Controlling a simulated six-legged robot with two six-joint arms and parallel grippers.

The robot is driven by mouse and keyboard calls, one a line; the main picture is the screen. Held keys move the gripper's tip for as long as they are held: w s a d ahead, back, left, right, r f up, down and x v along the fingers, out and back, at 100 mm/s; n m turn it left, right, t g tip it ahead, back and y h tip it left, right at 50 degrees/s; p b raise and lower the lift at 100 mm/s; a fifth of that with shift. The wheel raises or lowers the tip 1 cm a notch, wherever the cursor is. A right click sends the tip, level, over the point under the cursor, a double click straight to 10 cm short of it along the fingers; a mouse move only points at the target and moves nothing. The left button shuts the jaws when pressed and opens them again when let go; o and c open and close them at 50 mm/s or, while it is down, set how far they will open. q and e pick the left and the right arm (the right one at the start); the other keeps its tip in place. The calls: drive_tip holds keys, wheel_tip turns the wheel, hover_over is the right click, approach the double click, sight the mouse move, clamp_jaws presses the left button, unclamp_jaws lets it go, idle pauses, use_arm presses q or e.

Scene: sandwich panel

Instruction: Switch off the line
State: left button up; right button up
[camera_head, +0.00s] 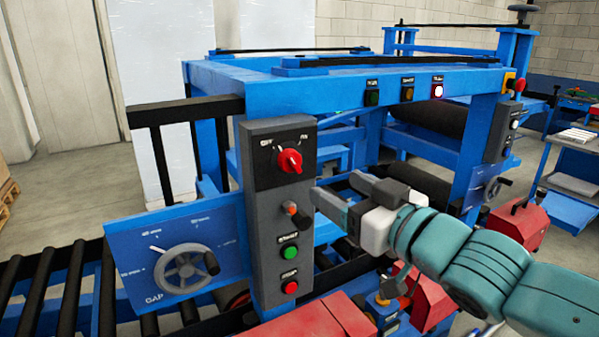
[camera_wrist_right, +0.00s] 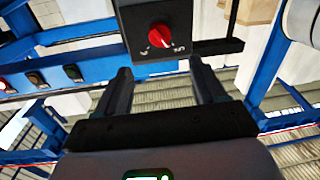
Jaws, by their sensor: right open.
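A red rotary switch (camera_head: 289,161) sits at the top of a dark grey control panel (camera_head: 264,215), with small white labels above it on the left and right. I cannot clearly tell which label its pointer faces. Below it are an orange-tipped selector (camera_head: 291,208), a green button (camera_head: 290,252) and a red button (camera_head: 290,287). My right gripper (camera_head: 338,196) is open and empty, to the right of the panel and a little lower than the red switch. In the right wrist view the switch (camera_wrist_right: 159,35) shows beyond and between the open fingertips (camera_wrist_right: 160,72), apart from them. My left gripper is not in view.
A blue plate with a grey handwheel (camera_head: 184,268) juts out left of the panel. Blue machine framing (camera_head: 330,85) carries indicator lamps, the rightmost one (camera_head: 437,90) glowing. Red housings (camera_head: 318,325) lie below my right arm. Black rollers (camera_head: 60,290) run at lower left.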

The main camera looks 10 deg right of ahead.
sight(297, 165)
drive_tip(key=x, duration=1.2)
drive_tip(key=shift+f, duration=0.1)
drive_tip(key=shift+s, duration=0.1)
drive_tip(key=c, duration=1.1)
drive_tip(key=shift+o, duration=0.2)
drive_tip(key=shift+n, duration=1.5)
